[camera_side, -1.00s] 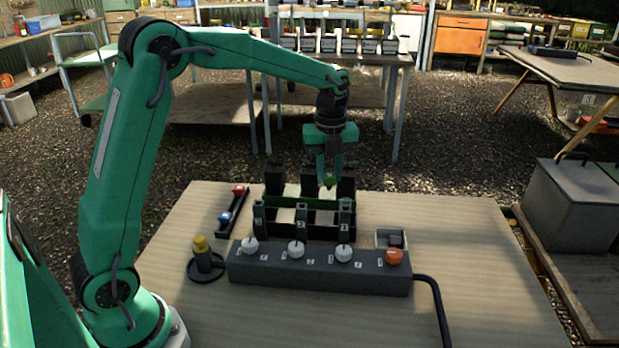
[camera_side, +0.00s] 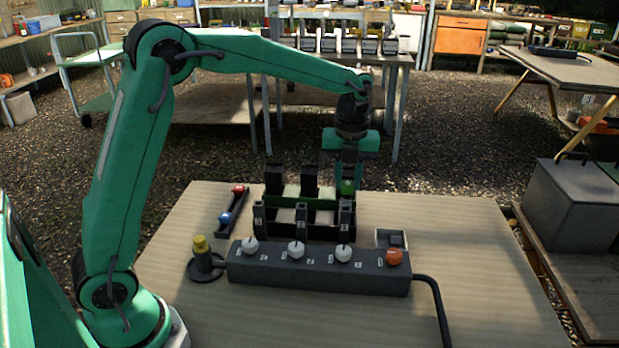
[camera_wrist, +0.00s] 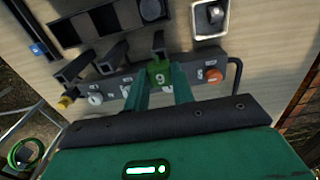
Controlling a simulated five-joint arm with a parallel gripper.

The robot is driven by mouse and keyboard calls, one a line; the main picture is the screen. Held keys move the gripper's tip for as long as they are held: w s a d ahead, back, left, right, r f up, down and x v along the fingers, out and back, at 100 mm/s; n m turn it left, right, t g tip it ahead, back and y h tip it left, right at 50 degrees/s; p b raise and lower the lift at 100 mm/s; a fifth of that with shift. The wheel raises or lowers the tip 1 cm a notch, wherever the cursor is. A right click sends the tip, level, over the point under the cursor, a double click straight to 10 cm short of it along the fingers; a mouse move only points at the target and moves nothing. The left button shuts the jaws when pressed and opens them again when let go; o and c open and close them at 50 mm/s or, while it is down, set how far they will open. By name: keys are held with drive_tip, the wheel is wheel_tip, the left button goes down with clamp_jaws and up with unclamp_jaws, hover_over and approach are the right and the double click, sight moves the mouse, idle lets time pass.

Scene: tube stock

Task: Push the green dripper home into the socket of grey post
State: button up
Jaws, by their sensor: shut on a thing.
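My gripper (camera_side: 347,180) is shut on the green dripper (camera_side: 347,187), above the right end of the dark rack in the side view. In the wrist view the green dripper (camera_wrist: 160,73) shows as a small bright green block between my gripper's two green fingers (camera_wrist: 163,88). Dark grey upright posts stand along the rack, the front right one (camera_side: 346,218) nearest below the dripper in the picture. The wrist view shows one dark post (camera_wrist: 158,42) just beyond the dripper. I cannot tell whether the dripper touches a post or sits in a socket.
A dark grey block (camera_side: 320,270) with white knobs and an orange knob (camera_side: 394,257) lies in front of the rack. A small tray (camera_side: 228,208) with red and blue pieces and a yellow-topped stand (camera_side: 201,252) are at left. A small box (camera_side: 391,238) is at right. The right tabletop is clear.

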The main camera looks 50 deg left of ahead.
sight(347, 198)
drive_tip(key=shift+f, duration=2)
drive_tip(key=shift+f, duration=0.35)
drive_tip(key=o, duration=1)
drive_tip(key=shift+o, duration=0.2)
drive_tip(key=shift+r, duration=0.1)
drive_tip(key=shift+r, duration=3.8)
